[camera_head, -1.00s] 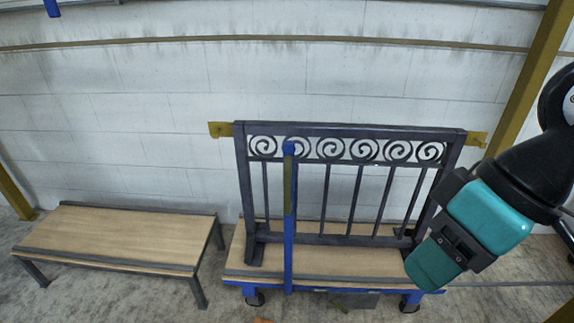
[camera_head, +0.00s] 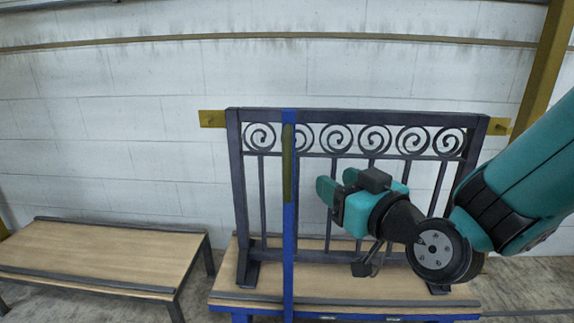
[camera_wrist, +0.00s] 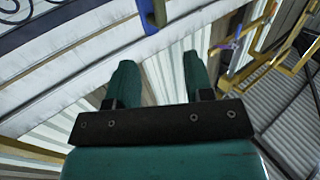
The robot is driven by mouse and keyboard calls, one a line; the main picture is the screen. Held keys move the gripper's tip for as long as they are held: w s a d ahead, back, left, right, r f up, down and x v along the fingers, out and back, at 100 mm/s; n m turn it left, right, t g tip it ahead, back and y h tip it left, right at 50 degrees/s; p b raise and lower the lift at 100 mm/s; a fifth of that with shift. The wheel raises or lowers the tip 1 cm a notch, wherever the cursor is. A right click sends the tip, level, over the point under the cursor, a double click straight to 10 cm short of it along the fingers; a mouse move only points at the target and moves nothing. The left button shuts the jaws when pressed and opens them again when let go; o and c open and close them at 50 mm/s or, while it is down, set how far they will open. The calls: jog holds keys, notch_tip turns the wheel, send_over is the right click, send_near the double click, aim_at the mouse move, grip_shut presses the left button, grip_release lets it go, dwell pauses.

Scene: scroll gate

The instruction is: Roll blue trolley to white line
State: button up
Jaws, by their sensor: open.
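The blue trolley (camera_head: 288,245) stands against the wall, with a wooden deck, a blue edge and a tall blue post with an olive grip section (camera_head: 287,165). A dark scroll gate (camera_head: 238,190) stands upright on its deck. My gripper (camera_head: 325,190) is in front of the gate, right of the post, with its fingers pointing left. The fingers are apart and nothing shows between them; they also show in the wrist view (camera_wrist: 160,75). The gap between gripper and post is small in the picture, but its depth is unclear. The trolley's wheels are below the frame. I cannot make out a white line.
A low wooden bench (camera_head: 95,255) with dark rails stands left of the trolley, with a narrow gap between. A white block wall (camera_head: 110,130) closes the back. Ochre brackets (camera_head: 212,118) show beside the gate's top, and an ochre post (camera_head: 545,70) is at right.

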aim_at(289, 150)
jog(key=p+x, duration=1.3)
jog(key=x, duration=0.2)
jog(key=shift+w+a+r, duration=0.1)
jog(key=shift+w+a, duration=0.05)
jog(key=shift+w, duration=0.15)
jog(key=shift+w+a, duration=0.35)
jog(key=shift+w, duration=0.3)
jog(key=shift+c, duration=0.5)
grip_shut()
